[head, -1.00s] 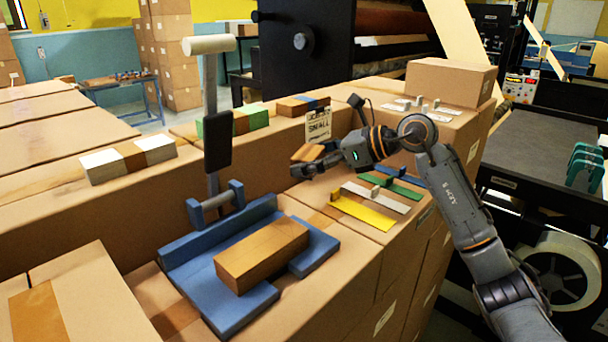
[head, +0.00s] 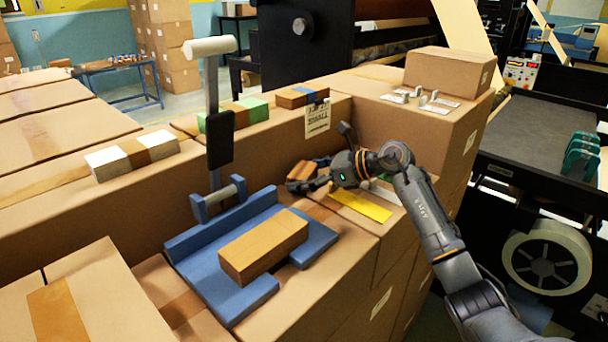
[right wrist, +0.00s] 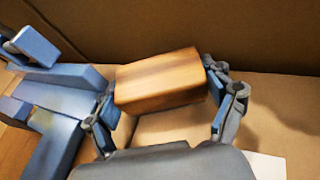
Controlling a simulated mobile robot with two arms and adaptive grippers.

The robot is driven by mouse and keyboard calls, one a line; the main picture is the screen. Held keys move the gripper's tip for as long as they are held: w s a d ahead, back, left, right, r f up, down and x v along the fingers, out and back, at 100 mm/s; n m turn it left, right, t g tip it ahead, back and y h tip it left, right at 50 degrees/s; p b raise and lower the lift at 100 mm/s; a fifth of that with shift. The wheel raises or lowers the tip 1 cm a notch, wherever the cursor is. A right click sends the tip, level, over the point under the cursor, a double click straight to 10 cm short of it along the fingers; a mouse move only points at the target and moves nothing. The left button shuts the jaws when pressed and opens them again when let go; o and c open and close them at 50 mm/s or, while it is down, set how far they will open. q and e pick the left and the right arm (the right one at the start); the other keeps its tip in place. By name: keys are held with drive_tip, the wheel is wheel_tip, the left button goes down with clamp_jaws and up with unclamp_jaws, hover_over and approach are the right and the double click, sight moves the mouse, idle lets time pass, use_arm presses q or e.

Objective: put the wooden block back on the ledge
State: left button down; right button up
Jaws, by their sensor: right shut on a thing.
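My right gripper (head: 312,178) is shut on a small wooden block (head: 300,172), on the lower box top right of the blue fixture. In the right wrist view the block (right wrist: 160,80) sits between both fingers; I cannot tell whether it touches the cardboard below. Behind it rises a higher row of boxes, a ledge (head: 270,135), with a card reading SMALL (head: 317,116) on its front. A larger wooden block (head: 263,247) lies on the blue fixture (head: 215,275). My left gripper is not in view.
A yellow strip (head: 360,206) lies beside my right gripper. The fixture's upright lever (head: 214,120) stands left of it. A carton (head: 448,74) sits back right.

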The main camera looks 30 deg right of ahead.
drive_tip(key=o, duration=1.1)
drive_tip(key=shift+f, duration=0.15)
drive_tip(key=shift+r, duration=0.25)
drive_tip(key=shift+s+d, duration=0.15)
drive_tip(key=shift+d, duration=0.1)
drive_tip(key=b+v, duration=0.4)
drive_tip(key=v, duration=0.6)
drive_tip(key=shift+s+d, duration=0.2)
drive_tip(key=shift+s, duration=0.1)
drive_tip(key=shift+s+d+r, duration=0.15)
drive_tip(key=shift+s+r, duration=0.1)
drive_tip(key=shift+r, duration=0.05)
